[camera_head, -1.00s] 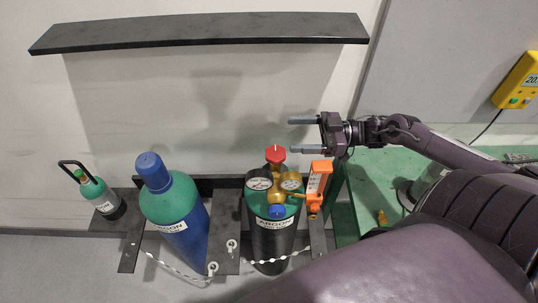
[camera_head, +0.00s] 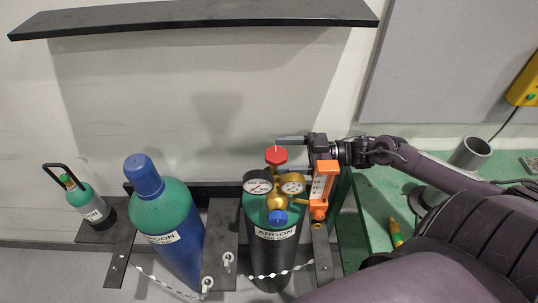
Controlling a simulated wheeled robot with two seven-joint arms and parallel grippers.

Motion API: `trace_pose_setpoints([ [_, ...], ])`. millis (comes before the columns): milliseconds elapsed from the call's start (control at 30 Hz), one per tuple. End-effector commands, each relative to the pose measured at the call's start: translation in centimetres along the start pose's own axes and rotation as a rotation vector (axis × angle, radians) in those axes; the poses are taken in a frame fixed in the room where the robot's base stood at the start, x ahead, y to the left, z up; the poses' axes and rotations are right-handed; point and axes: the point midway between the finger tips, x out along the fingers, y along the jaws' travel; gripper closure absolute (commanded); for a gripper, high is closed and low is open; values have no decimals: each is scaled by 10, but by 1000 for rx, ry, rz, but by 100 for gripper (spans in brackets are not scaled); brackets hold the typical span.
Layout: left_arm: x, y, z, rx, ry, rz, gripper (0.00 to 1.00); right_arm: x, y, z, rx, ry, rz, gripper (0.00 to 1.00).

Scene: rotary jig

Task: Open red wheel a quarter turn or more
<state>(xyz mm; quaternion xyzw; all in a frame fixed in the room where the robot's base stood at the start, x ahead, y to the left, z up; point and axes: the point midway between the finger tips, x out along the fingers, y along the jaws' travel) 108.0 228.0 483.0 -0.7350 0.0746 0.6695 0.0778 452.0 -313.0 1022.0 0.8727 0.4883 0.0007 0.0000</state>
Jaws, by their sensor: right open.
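The red wheel (camera_head: 276,155), with a white mark on it, sits on top of the valve of the dark argon cylinder (camera_head: 272,248) with a green shoulder. A brass regulator with two dial gauges (camera_head: 258,182) and a blue knob (camera_head: 278,217) is in front of it, with an orange flowmeter (camera_head: 324,183) on its right. My right gripper (camera_head: 287,152) is open, reaching in from the right at the wheel. My left gripper is not in view.
A blue-capped argon cylinder (camera_head: 168,215) and a small green bottle (camera_head: 85,204) stand to the left. White chains hang in front. A dark shelf (camera_head: 200,16) runs along the wall above. A green bench (camera_head: 372,200) lies on the right.

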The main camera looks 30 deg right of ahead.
Motion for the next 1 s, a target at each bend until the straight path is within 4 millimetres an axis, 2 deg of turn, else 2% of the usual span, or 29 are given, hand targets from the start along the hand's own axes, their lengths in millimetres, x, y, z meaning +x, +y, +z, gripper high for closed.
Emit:
trace_pose_setpoints([
  [100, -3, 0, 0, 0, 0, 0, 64, 20, 0, -3, -2, 4, -1, 27],
  [300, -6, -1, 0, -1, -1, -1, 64, 41, 0, -2, -1, 1, 0, 27],
  [667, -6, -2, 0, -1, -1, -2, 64, 46, 0, 0, 1, -1, -1, 27],
  [1000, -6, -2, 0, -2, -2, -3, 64, 46, 0, 0, 1, -1, -1, 71],
])
